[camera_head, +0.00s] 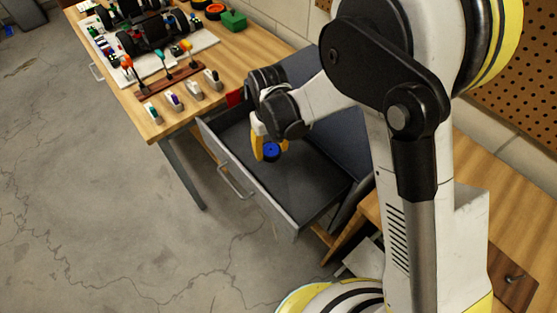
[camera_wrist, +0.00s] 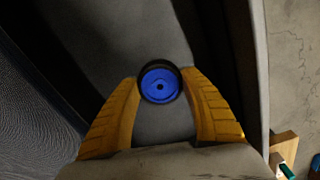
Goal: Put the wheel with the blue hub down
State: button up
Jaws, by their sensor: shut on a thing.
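The wheel with the blue hub (camera_wrist: 160,85) is between the two yellow fingers of my gripper (camera_wrist: 162,88) in the wrist view. Its black tyre shows as a thin ring around the hub. In the head view my gripper (camera_head: 266,150) points down over the open drawer (camera_head: 297,182), shut on the wheel (camera_head: 271,152). The drawer's dark floor looks bare around the wheel. I cannot tell whether the wheel touches the floor or hangs above it.
The drawer's front wall and handle (camera_head: 237,182) face the concrete floor. A pegboard wall is behind.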

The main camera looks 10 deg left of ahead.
aim_at(272, 166)
jog(key=shift+f+b, duration=1.25)
jog(key=shift+f, duration=2.15)
jog(key=o, duration=1.3)
jog(key=shift+c, duration=0.2)
